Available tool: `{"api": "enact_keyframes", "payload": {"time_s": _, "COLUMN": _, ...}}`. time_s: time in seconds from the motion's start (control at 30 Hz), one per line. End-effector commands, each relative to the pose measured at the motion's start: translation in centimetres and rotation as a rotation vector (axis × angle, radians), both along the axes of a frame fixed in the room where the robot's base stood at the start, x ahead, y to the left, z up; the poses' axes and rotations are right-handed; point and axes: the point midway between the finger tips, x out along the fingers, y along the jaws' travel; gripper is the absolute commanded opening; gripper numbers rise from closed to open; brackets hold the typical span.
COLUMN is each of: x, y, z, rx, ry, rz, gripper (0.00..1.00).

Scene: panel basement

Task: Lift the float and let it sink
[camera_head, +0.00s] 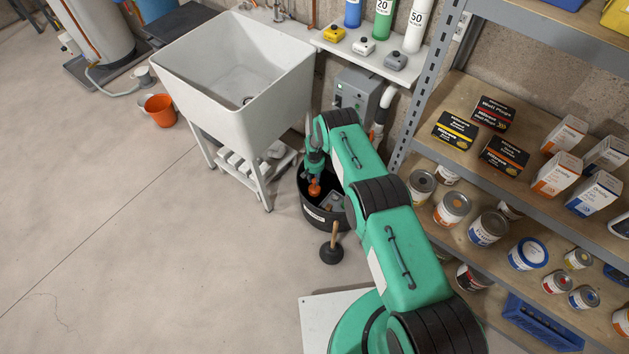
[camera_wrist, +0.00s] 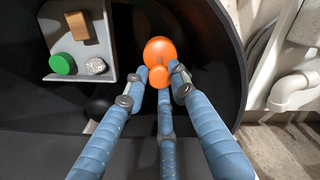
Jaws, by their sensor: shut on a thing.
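The orange float (camera_wrist: 160,49) is a round ball with a smaller round knob facing the wrist camera. In the head view the float (camera_head: 314,188) shows as an orange spot inside a black round tub (camera_head: 313,213). My gripper (camera_wrist: 159,76) has blue-grey fingers closed around the knob in the wrist view. In the head view my gripper (camera_head: 315,168) points down into the tub. The float lies close to the tub's inner wall. I cannot tell how high it is above the tub's bottom or any water.
Inside the tub a grey tray (camera_wrist: 112,54) holds a wooden block (camera_wrist: 77,26), a green disc (camera_wrist: 62,64) and a speckled grey lump (camera_wrist: 96,66). A plunger (camera_head: 332,248) stands in front. The white sink (camera_head: 235,75) is left, laden shelves (camera_head: 470,165) right. Open floor lies left.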

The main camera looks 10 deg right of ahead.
Motion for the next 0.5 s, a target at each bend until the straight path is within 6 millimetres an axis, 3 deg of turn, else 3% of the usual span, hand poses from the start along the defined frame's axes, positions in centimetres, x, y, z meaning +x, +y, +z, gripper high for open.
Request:
{"api": "enact_keyframes", "payload": {"time_s": 0.2, "x": 0.01, "y": 0.02, "z": -0.04, "rx": 0.0, "ry": 0.0, "rz": 0.0, "gripper": 0.0}}
{"api": "enact_keyframes", "payload": {"time_s": 0.23, "x": 0.01, "y": 0.02, "z": -0.04, "rx": 0.0, "ry": 0.0, "rz": 0.0, "gripper": 0.31}}
{"api": "enact_keyframes", "payload": {"time_s": 0.3, "x": 0.01, "y": 0.02, "z": -0.04, "rx": 0.0, "ry": 0.0, "rz": 0.0, "gripper": 0.45}}
{"api": "enact_keyframes", "payload": {"time_s": 0.5, "x": 0.0, "y": 0.01, "z": -0.05, "rx": 0.0, "ry": 0.0, "rz": 0.0, "gripper": 0.45}}
